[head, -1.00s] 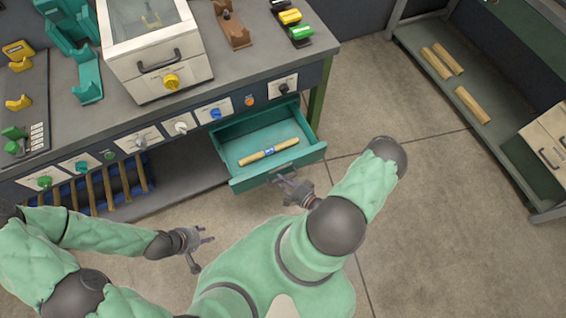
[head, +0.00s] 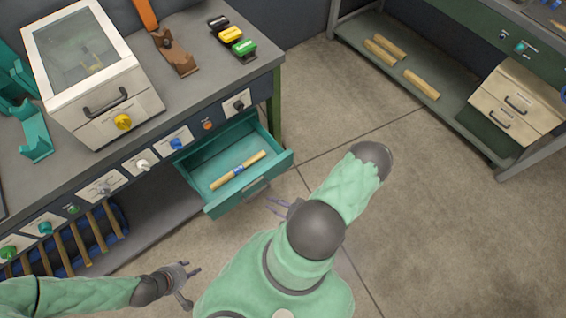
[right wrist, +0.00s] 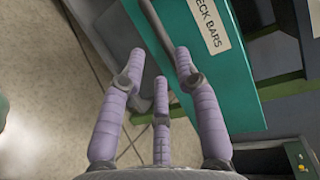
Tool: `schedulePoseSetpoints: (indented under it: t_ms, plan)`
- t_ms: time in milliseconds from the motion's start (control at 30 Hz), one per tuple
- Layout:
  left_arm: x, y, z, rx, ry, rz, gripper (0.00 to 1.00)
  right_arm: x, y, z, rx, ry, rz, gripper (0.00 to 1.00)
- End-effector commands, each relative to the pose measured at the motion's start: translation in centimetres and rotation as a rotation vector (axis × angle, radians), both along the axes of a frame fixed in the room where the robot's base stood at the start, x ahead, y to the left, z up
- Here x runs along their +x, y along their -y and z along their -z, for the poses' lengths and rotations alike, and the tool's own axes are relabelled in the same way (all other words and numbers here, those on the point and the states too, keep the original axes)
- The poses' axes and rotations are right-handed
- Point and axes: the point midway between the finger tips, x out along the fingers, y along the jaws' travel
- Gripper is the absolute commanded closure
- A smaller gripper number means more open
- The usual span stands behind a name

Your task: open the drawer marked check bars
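The teal drawer (head: 212,203) under the bench stands pulled out, with a wooden bar with a blue band (head: 238,170) lying inside. Its teal front (right wrist: 240,85) fills the upper right wrist view, with a pale label (right wrist: 207,22) partly reading "CK BARS" and a dark bar handle (right wrist: 155,22). My right gripper (right wrist: 158,65) is open, its purple fingers apart in front of the drawer. The handle's end lies near the right finger; contact is unclear. In the head view my arm hides most of this gripper (head: 279,207). My left gripper (head: 190,284) is open and empty, low at left.
The bench (head: 185,88) carries a glass-lidded box (head: 125,100), a brown holder (head: 175,55) and coloured blocks (head: 232,35). A rack with wooden bars (head: 75,245) is below. Floor between is clear.

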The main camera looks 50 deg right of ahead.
Motion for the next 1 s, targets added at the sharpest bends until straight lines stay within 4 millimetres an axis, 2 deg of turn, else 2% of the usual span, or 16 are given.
schedulePoseSetpoints:
  t_ms: [100, 333, 1000]
  plan:
    - [0.0, 0.0, 0.0, 0.0, 0.0, 0.0, 0.6, -1.8, 0.4, -0.3, 0.0, -0.001, 0.005, 0.68]
    - [0.0, 0.0, 0.0, 0.0, 0.0, 0.0, 0.6, -3.8, 0.7, -0.7, -0.001, -0.001, 0.002, 0.68]
    - [0.0, 0.0, 0.0, 0.0, 0.0, 0.0, 0.6, -4.3, 0.7, -0.8, 0.0, 0.0, 0.0, 0.68]
